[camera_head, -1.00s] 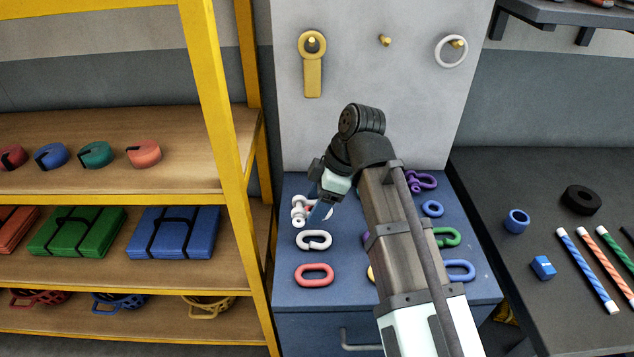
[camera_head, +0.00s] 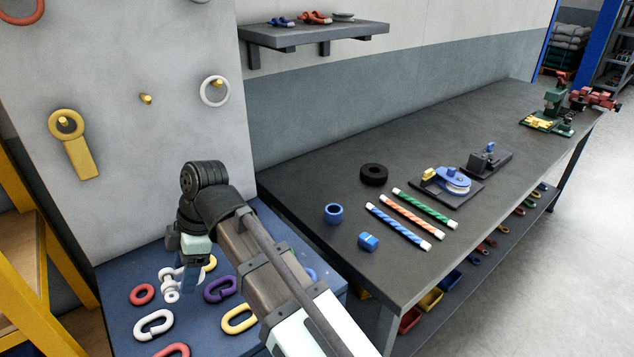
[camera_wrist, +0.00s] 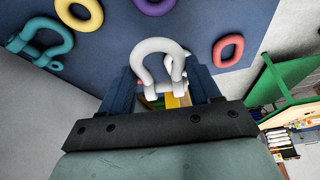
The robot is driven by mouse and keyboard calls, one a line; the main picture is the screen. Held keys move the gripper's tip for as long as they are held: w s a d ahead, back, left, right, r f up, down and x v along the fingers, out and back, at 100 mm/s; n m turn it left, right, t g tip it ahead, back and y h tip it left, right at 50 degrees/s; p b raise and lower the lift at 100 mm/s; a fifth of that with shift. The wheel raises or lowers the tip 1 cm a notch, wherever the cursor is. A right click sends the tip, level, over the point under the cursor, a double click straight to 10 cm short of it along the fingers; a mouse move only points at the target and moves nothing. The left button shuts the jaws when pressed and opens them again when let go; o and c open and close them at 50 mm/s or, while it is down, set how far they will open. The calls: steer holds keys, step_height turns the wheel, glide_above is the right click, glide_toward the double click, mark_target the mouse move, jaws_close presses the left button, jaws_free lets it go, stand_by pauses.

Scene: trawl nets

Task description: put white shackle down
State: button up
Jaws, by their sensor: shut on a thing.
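A white shackle (camera_head: 171,283) is held between the fingertips of my gripper (camera_head: 187,278), over the blue cabinet top (camera_head: 122,345). In the wrist view the shackle's rounded bow (camera_wrist: 148,52) stands out beyond the two blue fingers. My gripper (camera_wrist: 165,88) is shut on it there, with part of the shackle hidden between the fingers. In the head view the shackle is near a red ring (camera_head: 142,295) and a purple link (camera_head: 220,289). I cannot tell exactly how high it is above the top.
A white open link (camera_head: 153,325), a yellow link (camera_head: 239,319) and a red link (camera_head: 173,351) lie on the cabinet top. The wrist view shows a teal shackle (camera_wrist: 40,45). A pegboard panel (camera_head: 120,60) rises behind. The dark workbench (camera_head: 310,180) is at right.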

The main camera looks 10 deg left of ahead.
steer(key=w+d+f+m+t, duration=0.1)
steer(key=w+d+m, duration=0.2)
steer(key=w+d, duration=0.7)
steer(key=w+d+m+t, duration=0.15)
steer(key=w+d, duration=0.35)
steer(key=w, duration=1.1)
steer(key=w+d+f+m+t, duration=0.1)
steer(key=w+d+m, duration=0.2)
steer(key=w+d, duration=0.7)
steer(key=r+m+t, duration=0.1)
steer(key=m+t, duration=0.2)
steer(key=m, duration=0.6)
glide_above(319, 179)
steer(key=d, duration=0.1)
steer(key=shift+g+h, duration=0.25)
steer(key=shift+h, duration=0.05)
steer(key=shift+s+d+f, duration=0.1)
steer(key=shift+s+f, duration=0.05)
steer(key=shift+f, duration=1.35)
steer(key=shift+s+a+f, duration=0.1)
steer(key=shift+s+f, duration=0.05)
steer(key=shift+f, duration=1.35)
steer(key=shift+s+d+f, duration=0.1)
steer(key=shift+s+f, duration=0.05)
steer(key=shift+f, duration=1.35)
steer(key=shift+f, duration=0.1)
steer(key=o, duration=1.4)
steer(key=v, duration=1.2)
